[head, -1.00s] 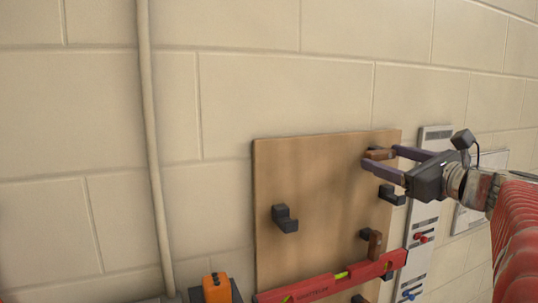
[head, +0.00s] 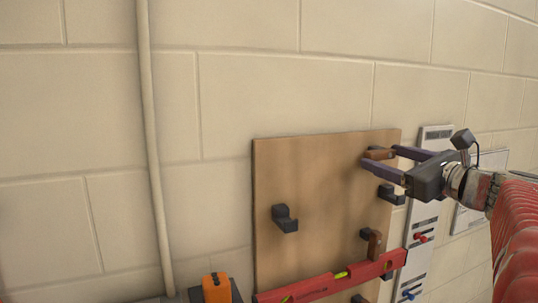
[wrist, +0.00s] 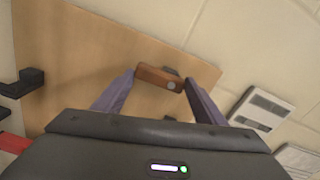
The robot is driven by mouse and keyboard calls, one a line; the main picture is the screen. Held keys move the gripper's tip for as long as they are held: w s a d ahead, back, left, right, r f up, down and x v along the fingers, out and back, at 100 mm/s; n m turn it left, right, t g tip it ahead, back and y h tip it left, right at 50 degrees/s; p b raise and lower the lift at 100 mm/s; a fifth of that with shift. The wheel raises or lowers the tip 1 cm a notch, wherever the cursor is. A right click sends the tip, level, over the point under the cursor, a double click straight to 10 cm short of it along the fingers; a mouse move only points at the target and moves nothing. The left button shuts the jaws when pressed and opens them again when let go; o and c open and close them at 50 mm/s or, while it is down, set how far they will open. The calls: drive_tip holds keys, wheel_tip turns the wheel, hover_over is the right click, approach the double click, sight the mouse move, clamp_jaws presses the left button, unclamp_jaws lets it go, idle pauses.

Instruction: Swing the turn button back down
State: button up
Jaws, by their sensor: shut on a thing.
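The brown wooden turn button (head: 379,155) is at the top right of the wooden board and lies roughly level, sideways across. My gripper (head: 380,157) is shut on it, with one purple finger on each side. In the wrist view the turn button (wrist: 154,76) sits between the fingertips of my gripper (wrist: 160,80), and a round grey screw head shows near its right end. A second brown turn button (head: 374,243) at the lower right of the board stands upright just above the red level (head: 325,288).
The wooden board (head: 325,180) carries several black hooks, one at its left (head: 285,218) and one just below my gripper (head: 390,194). A white panel (head: 424,215) with red and blue knobs is right of the board. An orange object (head: 215,287) is at the bottom.

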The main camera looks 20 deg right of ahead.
drive_tip(key=shift+f, duration=0.1)
drive_tip(key=o, duration=1)
drive_tip(key=shift+s, duration=0.2)
drive_tip(key=s, duration=1.3)
drive_tip(key=shift+s+d, duration=0.15)
drive_tip(key=shift+s, duration=0.1)
